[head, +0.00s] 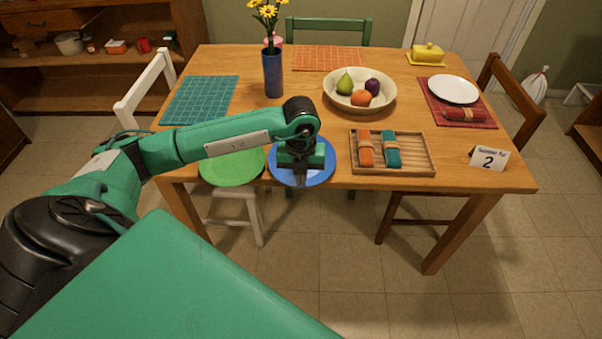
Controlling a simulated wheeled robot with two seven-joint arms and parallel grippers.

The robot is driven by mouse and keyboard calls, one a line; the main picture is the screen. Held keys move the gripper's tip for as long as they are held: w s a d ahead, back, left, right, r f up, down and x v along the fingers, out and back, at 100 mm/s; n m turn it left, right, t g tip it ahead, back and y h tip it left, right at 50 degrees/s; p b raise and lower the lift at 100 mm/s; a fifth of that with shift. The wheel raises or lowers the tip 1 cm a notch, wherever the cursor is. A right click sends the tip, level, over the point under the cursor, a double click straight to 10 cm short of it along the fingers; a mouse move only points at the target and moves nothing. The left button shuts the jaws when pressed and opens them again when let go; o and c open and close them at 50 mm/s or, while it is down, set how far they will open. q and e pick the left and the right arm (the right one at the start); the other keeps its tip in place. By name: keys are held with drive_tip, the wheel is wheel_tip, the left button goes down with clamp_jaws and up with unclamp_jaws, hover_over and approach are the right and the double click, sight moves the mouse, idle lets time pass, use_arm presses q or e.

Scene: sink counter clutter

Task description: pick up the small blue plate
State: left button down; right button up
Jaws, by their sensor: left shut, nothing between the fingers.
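The small blue plate (322,173) lies at the front edge of the wooden table, to the right of a green plate (232,168). My left gripper (299,178) is over the blue plate, pointing down, and hides its middle. Its fingers are shut with nothing between them. I cannot tell whether the fingertips touch the plate. My right gripper is not in view.
A wooden tray (420,170) with two rolled napkins lies right of the blue plate. Behind stand a blue vase (273,78) with yellow flowers and a fruit bowl (340,101). A number card (488,159) stands at the right. Bare wood (310,122) shows between vase and bowl.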

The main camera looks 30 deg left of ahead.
use_arm(q)
drive_tip(key=shift+s+d+f, duration=0.1)
drive_tip(key=shift+s+d, duration=0.3)
drive_tip(key=shift+s, duration=0.2)
drive_tip(key=shift+s+d, duration=0.35)
drive_tip(key=shift+s, duration=0.25)
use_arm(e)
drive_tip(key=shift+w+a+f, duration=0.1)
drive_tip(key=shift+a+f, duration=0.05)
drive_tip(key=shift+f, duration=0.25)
